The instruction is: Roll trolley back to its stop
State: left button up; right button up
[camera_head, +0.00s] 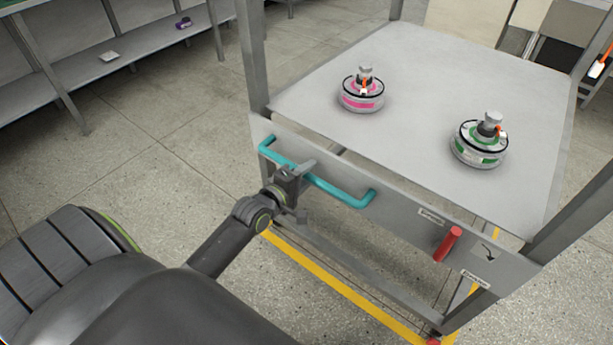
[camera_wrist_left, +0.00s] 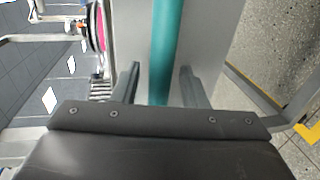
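The trolley (camera_head: 440,85) is a grey metal frame with a flat top, in the middle and right of the head view. A teal bar handle (camera_head: 342,192) is fixed to its front panel. My left gripper (camera_head: 292,180) is at the handle, with its fingers on either side of the bar. In the left wrist view, the fingers (camera_wrist_left: 160,85) stand apart with the teal bar (camera_wrist_left: 163,50) between them and visible gaps beside it, so the gripper looks open. My right gripper is not in view. No stop is clearly recognisable.
Two hub motors, one pink-banded (camera_head: 360,102) and one green-banded (camera_head: 478,155), stand on the trolley top. A red lever (camera_head: 447,244) sits on the front panel. Yellow floor lines (camera_head: 340,287) run beneath the trolley. A grey shelf (camera_head: 120,55) stands at the left; floor between is clear.

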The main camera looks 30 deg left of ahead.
pick_arm(q)
jog(key=shift+w, duration=0.15)
jog(key=shift+c, duration=0.3)
grip_shut()
